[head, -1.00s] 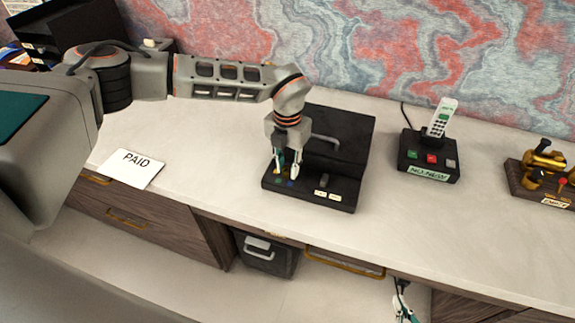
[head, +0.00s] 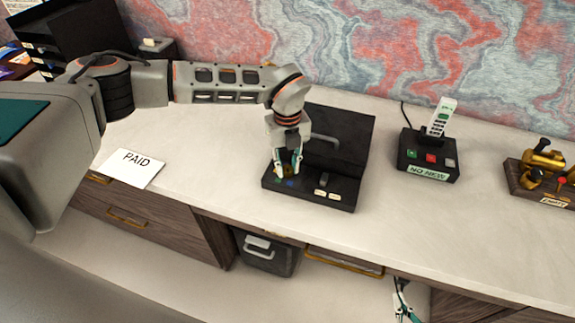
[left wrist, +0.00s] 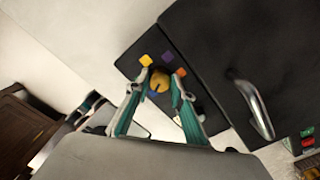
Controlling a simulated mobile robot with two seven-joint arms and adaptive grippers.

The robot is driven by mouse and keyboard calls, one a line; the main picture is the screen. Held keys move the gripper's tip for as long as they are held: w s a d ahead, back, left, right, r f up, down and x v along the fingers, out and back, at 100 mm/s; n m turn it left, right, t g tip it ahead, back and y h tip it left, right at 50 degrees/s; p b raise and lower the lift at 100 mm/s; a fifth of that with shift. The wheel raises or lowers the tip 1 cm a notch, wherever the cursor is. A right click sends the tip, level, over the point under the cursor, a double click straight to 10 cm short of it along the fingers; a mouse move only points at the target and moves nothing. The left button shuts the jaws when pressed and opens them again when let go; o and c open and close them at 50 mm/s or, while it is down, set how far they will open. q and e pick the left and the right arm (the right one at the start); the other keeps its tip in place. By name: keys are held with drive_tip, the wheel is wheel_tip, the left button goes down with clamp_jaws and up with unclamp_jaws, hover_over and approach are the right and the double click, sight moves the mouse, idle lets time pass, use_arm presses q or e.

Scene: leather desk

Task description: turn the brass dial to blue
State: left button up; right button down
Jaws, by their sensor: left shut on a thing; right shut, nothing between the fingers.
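The black device (head: 346,188) stands on the desk, with the brass dial (head: 289,172) on its front left part. My left gripper (head: 287,172) points down over the dial, its fingers shut on the dial's sides. The left wrist view shows the round brass dial (left wrist: 159,84) between the fingertips (left wrist: 160,82). Yellow (left wrist: 145,59), purple (left wrist: 167,56) and orange (left wrist: 181,72) marks surround it. A blue mark (head: 290,184) shows at the dial's front in the head view. I cannot tell which mark the dial points to. My right gripper (head: 400,286) is shut and empty, low before the desk.
The device's raised back part carries a grey handle (head: 325,140). Two light switches (head: 320,194) sit right of the dial. A handset on a button base (head: 428,160) and a brass instrument (head: 543,170) stand further right. A PAID card (head: 133,168) lies left.

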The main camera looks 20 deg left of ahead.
sight(287, 169)
use_arm(q)
drive_tip(key=shift+s+f+n, duration=0.1)
drive_tip(key=shift+n, duration=0.5)
drive_tip(key=o, duration=1.1)
wheel_tip(287, 169, up, 12)
idle(0.4)
